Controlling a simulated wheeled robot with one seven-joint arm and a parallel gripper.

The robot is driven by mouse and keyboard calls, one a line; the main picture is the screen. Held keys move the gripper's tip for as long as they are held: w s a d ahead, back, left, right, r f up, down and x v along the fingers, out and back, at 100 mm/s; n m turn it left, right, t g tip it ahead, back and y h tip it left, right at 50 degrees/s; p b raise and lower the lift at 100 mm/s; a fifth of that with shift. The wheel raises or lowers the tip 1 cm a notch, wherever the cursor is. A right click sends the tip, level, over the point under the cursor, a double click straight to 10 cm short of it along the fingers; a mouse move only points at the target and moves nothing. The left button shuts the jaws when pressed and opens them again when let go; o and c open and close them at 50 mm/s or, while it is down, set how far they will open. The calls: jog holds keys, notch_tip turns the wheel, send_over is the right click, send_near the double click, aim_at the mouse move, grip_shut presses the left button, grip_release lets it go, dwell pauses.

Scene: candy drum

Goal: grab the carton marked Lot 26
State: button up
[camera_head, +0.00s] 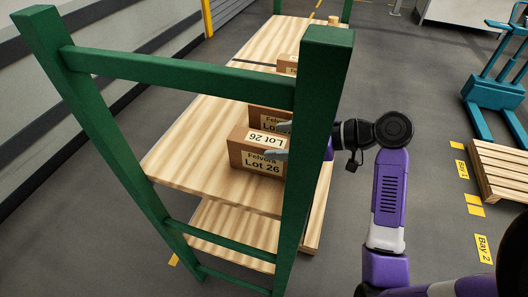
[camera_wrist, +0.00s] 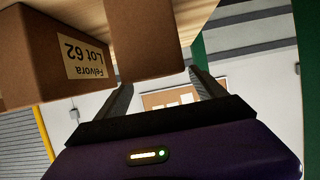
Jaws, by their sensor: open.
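The brown carton marked Lot 26 (camera_head: 258,160) stands at the near end of the wooden shelf, its label on the front and top. In the head view my gripper (camera_head: 273,141) reaches in from the right, its fingers open at this carton's right part. In the wrist view, which is upside down, an unlabelled carton side (camera_wrist: 150,35) lies between and ahead of the open fingers (camera_wrist: 160,78). It appears to be the Lot 26 carton. Whether the fingers touch it I cannot tell.
A carton marked Lot 62 (camera_wrist: 45,55) stands close behind; in the head view its label (camera_head: 270,122) is partly hidden. Another carton (camera_head: 287,64) stands farther back. A green post (camera_head: 312,150) rises near my gripper. The shelf's left side (camera_head: 195,150) is clear.

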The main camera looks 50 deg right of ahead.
aim_at(271, 141)
jog(key=shift+p+x, duration=0.65)
jog(key=shift+x, duration=1.6)
grip_shut()
